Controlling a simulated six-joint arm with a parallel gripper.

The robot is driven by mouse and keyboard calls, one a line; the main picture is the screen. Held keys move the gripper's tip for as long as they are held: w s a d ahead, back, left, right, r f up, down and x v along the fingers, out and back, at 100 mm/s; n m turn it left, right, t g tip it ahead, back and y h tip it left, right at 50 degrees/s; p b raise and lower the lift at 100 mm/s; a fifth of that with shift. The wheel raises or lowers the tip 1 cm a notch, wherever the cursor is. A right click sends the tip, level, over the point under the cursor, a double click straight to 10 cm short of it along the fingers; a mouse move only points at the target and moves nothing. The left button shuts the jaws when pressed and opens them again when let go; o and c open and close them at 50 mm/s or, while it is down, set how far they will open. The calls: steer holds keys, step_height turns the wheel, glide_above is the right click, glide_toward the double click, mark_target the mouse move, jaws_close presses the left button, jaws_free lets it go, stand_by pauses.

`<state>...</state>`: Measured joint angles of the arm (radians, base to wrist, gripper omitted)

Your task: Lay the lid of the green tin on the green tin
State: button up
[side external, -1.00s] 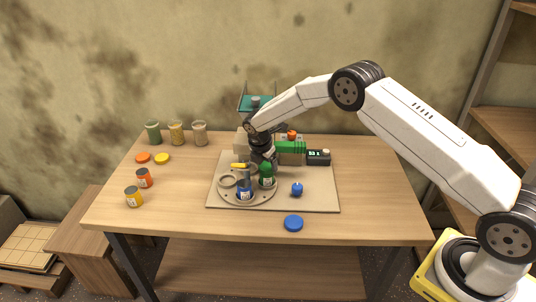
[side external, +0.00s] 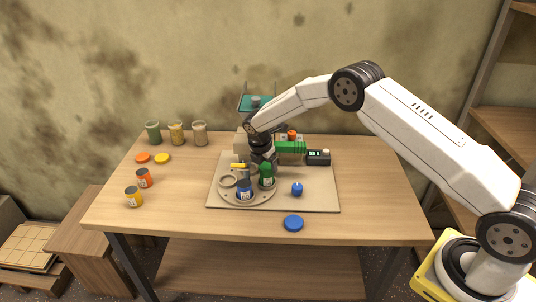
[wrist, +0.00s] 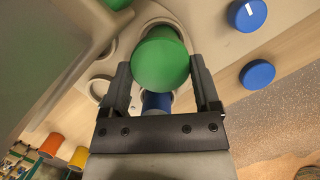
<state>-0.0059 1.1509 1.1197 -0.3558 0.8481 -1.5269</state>
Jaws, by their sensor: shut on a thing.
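My gripper (side external: 264,162) is over the round holder on the board, pointing down. In the wrist view, my gripper (wrist: 162,66) is shut on a round green lid (wrist: 160,58), a finger on each side. The green tin (side external: 267,182), with a pale label, stands upright in the holder directly under my gripper. The lid is at the tin's top; I cannot tell whether it touches or is just above. The lid hides the tin's mouth in the wrist view.
A blue tin (side external: 245,194) stands beside the green tin in the round holder (side external: 232,198). A blue knob (side external: 297,189) is to the right, a blue lid (side external: 293,223) at the front. Orange and yellow tins, lids and filled jars stand at left. A green-topped device (side external: 290,147) is behind.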

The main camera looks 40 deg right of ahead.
steer(key=shift+f, duration=0.6)
stand_by(1.7)
steer(key=o, duration=1)
steer(key=shift+r, duration=0.25)
steer(key=shift+r, duration=3.25)
steer(key=shift+s+r, duration=0.1)
steer(key=shift+r, duration=0.05)
